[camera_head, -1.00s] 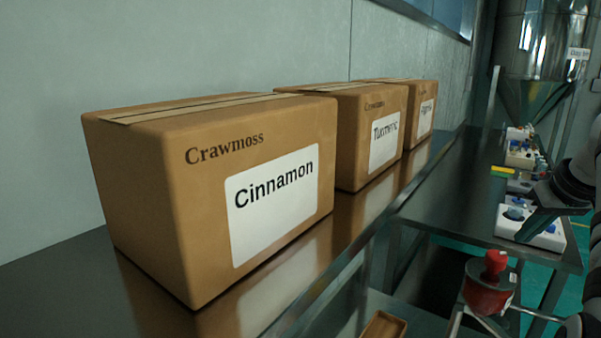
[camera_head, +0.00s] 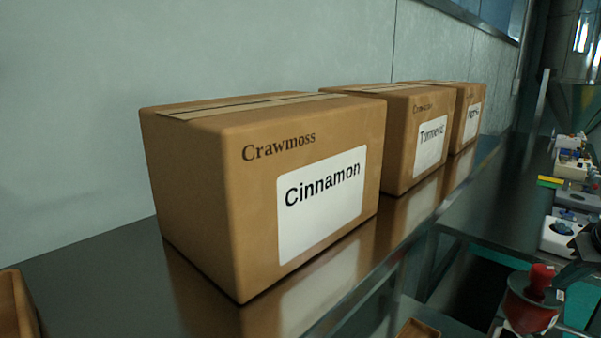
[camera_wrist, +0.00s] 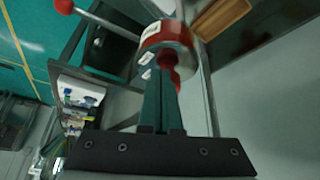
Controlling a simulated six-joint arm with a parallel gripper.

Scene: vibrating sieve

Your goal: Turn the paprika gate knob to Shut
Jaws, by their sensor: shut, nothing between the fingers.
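In the wrist view, my gripper (camera_wrist: 162,80) is shut with nothing between its fingers. Its fingertips point toward a red knob (camera_wrist: 168,58), which stands on a round red-and-white body (camera_wrist: 165,35). I cannot tell whether they touch. A red knob (camera_head: 541,278) on a red round body (camera_head: 532,312) also shows at the lower right of the head view. White units with blue knobs (camera_head: 566,229) stand on the bench at the right edge. Their labels are too small to read, so I cannot tell which knob is the paprika gate or its setting.
Cartons marked Cinnamon (camera_head: 260,190), Turmeric (camera_head: 400,140) and, at the back, one apparently marked Paprika (camera_head: 470,115) line the wall shelf. A brown tray (camera_head: 415,329) lies low, near the front. It also shows in the wrist view (camera_wrist: 220,15).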

